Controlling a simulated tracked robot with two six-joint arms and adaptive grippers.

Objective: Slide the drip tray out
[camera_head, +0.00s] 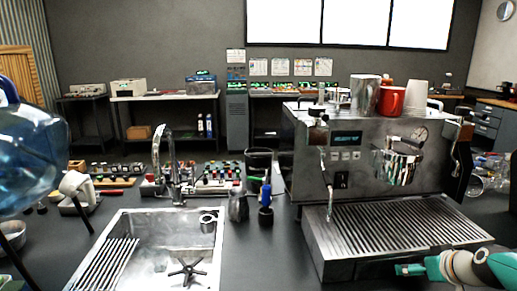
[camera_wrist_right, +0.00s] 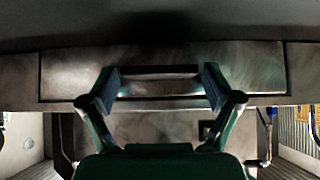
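The drip tray (camera_head: 400,232) is the wide slatted metal tray at the base of the espresso machine (camera_head: 365,150). In the right wrist view its plain metal front (camera_wrist_right: 250,70) spans the picture, with a bar-like handle (camera_wrist_right: 160,72) in the middle. My right gripper (camera_head: 408,269) is in front of the tray, low at the right of the head view. In the right wrist view its two fingers (camera_wrist_right: 160,88) are spread apart, one at each end of the handle. Whether they touch it is unclear. My left gripper is not in view.
A sink (camera_head: 215,225) is left of the machine. A blue-tipped tool (camera_head: 266,205) and a dark pitcher (camera_head: 259,163) stand between them. A red cup (camera_head: 390,101) and other cups rest on the machine. A large blue water bottle (camera_head: 30,155) is at far left.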

